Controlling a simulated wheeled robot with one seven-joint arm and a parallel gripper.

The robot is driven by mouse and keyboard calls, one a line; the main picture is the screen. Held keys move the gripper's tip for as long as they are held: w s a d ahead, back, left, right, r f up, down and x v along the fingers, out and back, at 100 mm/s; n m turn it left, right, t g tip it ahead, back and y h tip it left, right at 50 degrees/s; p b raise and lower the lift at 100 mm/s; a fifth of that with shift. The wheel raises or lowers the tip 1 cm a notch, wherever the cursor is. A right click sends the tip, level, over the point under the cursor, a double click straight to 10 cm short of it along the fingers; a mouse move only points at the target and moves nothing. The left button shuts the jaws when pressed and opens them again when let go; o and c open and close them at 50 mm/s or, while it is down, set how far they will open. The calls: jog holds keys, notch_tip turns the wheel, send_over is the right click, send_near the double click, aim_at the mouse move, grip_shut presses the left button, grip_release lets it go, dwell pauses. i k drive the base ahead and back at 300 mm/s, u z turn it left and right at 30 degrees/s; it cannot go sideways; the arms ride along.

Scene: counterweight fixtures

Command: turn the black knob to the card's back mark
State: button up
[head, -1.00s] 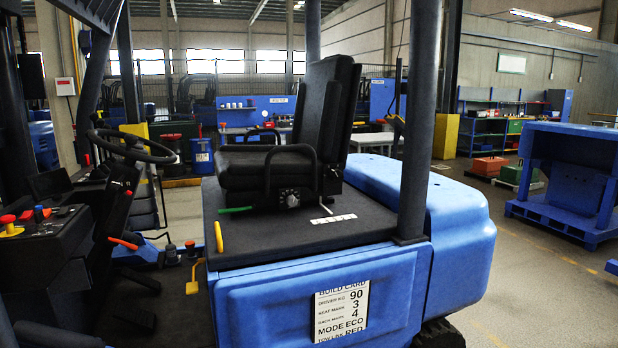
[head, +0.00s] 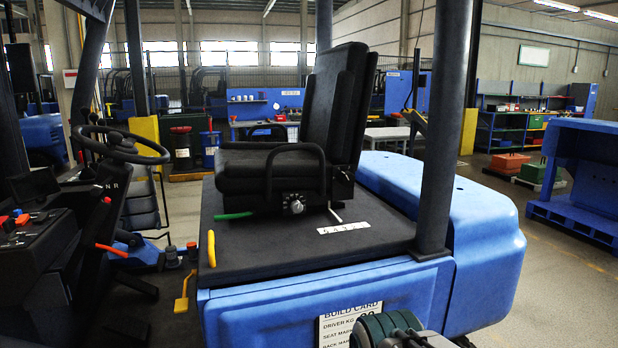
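The black seat (head: 265,172) with its upright backrest (head: 336,110) stands on the dark deck of a blue forklift. A dark fitting (head: 343,181) with small pale marks sits where seat base and backrest meet; it may hold the black knob, but is too small to tell. A silver-grey round knob (head: 295,206) is on the seat base's front side. The build card (head: 332,322) on the blue side panel is cut off below and partly covered by a dark green, rounded part, likely of my arm. My gripper's fingers do not show.
A white numbered strip (head: 343,228) lies on the deck beside the seat. A green lever (head: 233,216) and a yellow handle (head: 211,248) are near the deck's left side. A dark post (head: 446,130) stands right of the seat. Open floor lies at the right.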

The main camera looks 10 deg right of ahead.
aim_at(346, 179)
jog(key=z, duration=0.35)
jog(key=i, duration=0.9)
jog(key=z, duration=0.55)
